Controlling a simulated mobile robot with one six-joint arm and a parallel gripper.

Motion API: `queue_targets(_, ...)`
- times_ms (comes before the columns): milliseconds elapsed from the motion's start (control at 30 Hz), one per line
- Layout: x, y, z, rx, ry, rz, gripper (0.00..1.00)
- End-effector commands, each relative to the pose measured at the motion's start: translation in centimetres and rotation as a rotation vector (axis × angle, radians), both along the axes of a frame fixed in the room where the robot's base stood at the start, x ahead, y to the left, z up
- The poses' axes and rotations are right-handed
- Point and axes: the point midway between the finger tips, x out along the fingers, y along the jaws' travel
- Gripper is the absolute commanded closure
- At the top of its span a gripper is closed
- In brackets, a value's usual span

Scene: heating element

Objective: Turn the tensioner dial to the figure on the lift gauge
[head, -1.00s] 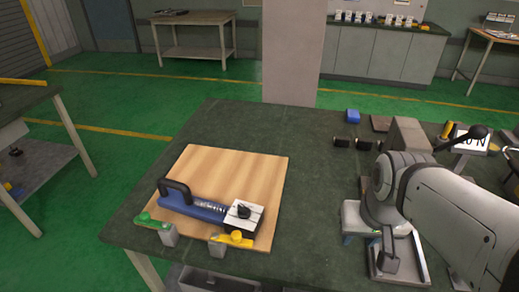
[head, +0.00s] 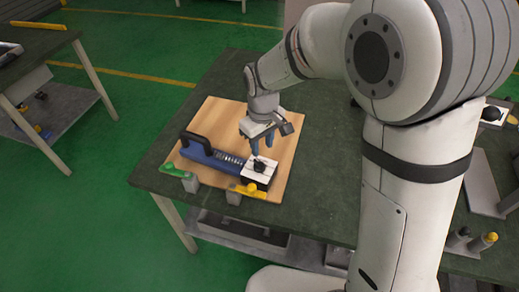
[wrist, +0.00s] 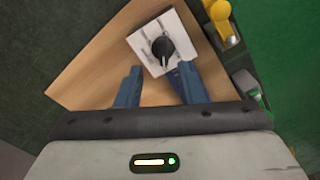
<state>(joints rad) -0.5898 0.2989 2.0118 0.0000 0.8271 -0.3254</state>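The tensioner (head: 208,156) is a blue bar-shaped tool with a black handle, lying on a wooden board (head: 222,111). Its black dial (head: 259,166) sits on a white square plate at the right end. In the wrist view the black dial (wrist: 163,46) shows on its white plate just beyond the fingertips. My gripper (head: 261,150) is above the dial, pointing down. In the wrist view my gripper (wrist: 160,78) has its two blue fingers apart with nothing between them. The dial's markings are too small to read. The lift gauge cannot be made out for certain.
A green clamp (head: 177,171) and a yellow clamp (head: 247,190) hold the board's front edge. The dark green table (head: 318,165) is bare just right of the board. A black-knobbed white device (head: 492,113) stands at the far right, partly behind my arm.

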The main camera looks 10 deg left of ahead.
Motion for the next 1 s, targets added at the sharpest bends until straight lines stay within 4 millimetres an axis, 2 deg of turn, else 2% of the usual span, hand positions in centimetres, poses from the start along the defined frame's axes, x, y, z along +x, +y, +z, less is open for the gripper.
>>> queue_targets(100,0.0,0.7,-0.9,-0.004,0.005,0.019,0.65)
queue_targets(400,-0.1,0.6,-5.4,-0.005,0.007,0.018,0.65)
queue_targets(567,-0.1,0.6,-7.3,-0.004,0.006,0.018,0.65)
queue_targets(700,-0.1,0.7,-8.0,-0.003,0.003,0.018,0.65)
queue_targets(933,-0.1,0.7,-8.1,-0.003,0.003,0.018,0.65)
queue_targets(1000,-0.1,0.7,-8.1,-0.002,0.003,0.018,0.7)
